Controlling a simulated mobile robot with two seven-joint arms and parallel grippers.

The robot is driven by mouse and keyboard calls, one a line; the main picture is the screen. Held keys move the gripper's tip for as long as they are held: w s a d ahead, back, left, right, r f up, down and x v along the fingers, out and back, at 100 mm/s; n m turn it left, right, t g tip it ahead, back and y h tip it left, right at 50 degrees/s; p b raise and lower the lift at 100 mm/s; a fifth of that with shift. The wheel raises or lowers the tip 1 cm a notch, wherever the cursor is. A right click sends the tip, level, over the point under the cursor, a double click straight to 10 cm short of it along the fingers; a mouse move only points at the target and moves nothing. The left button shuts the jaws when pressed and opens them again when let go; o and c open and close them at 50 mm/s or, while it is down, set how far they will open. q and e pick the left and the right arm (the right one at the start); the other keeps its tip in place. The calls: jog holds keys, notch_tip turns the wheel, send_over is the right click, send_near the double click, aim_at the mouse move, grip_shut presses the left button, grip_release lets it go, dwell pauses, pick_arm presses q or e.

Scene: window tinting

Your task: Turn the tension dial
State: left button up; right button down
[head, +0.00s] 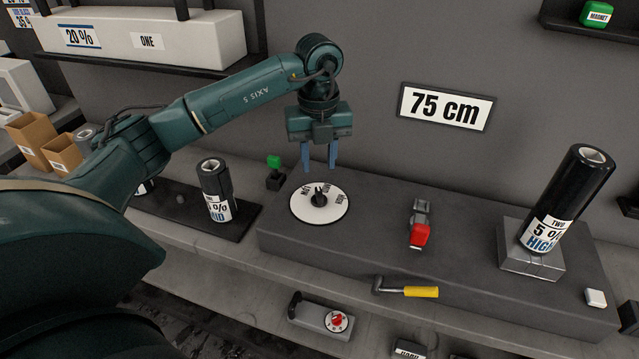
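The tension dial (301,207) is a white disc with dark lettering and a black knob (320,197) at its middle. It lies on top of the grey bench block, near its left end. The lettering is too small to read surely. My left gripper (320,167) points down above the dial, a little behind the knob in the picture. Its two blue fingers are apart with nothing between them, and they seem clear of the knob. My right gripper is not in the head view.
A red-tipped lever (420,235) stands right of the dial, and a green-topped switch (274,162) stands left of it. A black roll (568,200) stands on a metal block at right. A yellow-handled crank (420,292) sticks out in front. A "75 cm" sign (446,107) hangs behind.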

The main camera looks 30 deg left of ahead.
aim_at(319, 192)
pick_arm(q)
notch_tip(319, 192, down, 8)
jog(key=shift+r+p, duration=0.15)
jog(key=shift+p, duration=0.25)
jog(key=shift+c, duration=0.3)
grip_shut()
